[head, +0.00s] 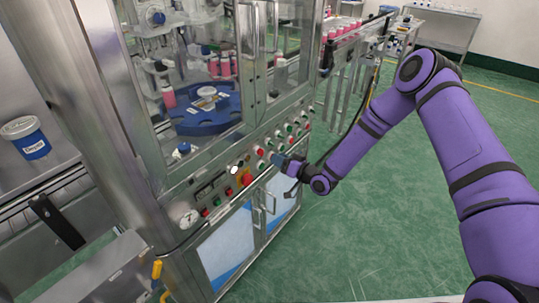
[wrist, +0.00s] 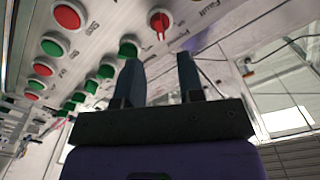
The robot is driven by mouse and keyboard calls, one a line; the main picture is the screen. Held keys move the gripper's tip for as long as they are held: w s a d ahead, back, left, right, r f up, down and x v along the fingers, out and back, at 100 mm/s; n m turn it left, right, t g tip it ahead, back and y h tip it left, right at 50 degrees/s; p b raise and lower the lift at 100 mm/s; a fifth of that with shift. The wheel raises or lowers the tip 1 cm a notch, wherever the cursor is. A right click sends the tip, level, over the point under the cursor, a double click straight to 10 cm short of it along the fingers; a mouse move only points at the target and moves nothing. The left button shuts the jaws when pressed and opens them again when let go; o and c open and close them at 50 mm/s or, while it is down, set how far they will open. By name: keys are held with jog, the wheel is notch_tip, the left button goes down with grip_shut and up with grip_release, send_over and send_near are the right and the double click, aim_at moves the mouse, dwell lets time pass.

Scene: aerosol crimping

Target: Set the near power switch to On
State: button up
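My gripper (head: 284,163) is at the control panel on the front of the machine in the head view. In the wrist view my gripper (wrist: 158,60) is open, with two dark fingers apart and nothing between them. A red rotary switch (wrist: 158,20) with a bar across its face sits just beyond the fingertips, roughly in line with the gap, apart from them. In the head view a red and yellow switch (head: 245,177) is left of my gripper.
Several red and green buttons (wrist: 52,43) line the panel left of my fingers in the wrist view. Cabinet doors with handles (head: 257,210) are below the panel, and a glass enclosure with a blue turntable (head: 205,112) is above. Green floor (head: 340,235) is open at right.

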jog(key=shift+v, duration=1.85)
jog(key=d+r+n+g+h, duration=0.1)
jog(key=d+r+h, duration=0.5)
jog(key=r, duration=0.7)
jog(key=d+r+g+h, duration=0.1)
jog(key=d+r+h, duration=0.45)
jog(key=r, duration=0.75)
jog(key=s+d+r+m+h, duration=0.2)
jog(key=s+d+r+h, duration=0.1)
jog(key=s+d+r, duration=0.65)
jog(key=s+d+r+m+g, duration=0.1)
jog(key=s+r, duration=0.1)
jog(key=s, duration=0.7)
jog(key=s+r+m+g, duration=0.1)
jog(key=s+r, duration=0.2)
jog(key=s, duration=0.7)
jog(key=s+d+r+m+g, duration=0.1)
jog(key=s+r, duration=0.2)
jog(key=s, duration=0.7)
jog(key=shift+s+d+g, duration=0.2)
jog(key=shift+d+g, duration=0.1)
jog(key=shift+g, duration=0.1)
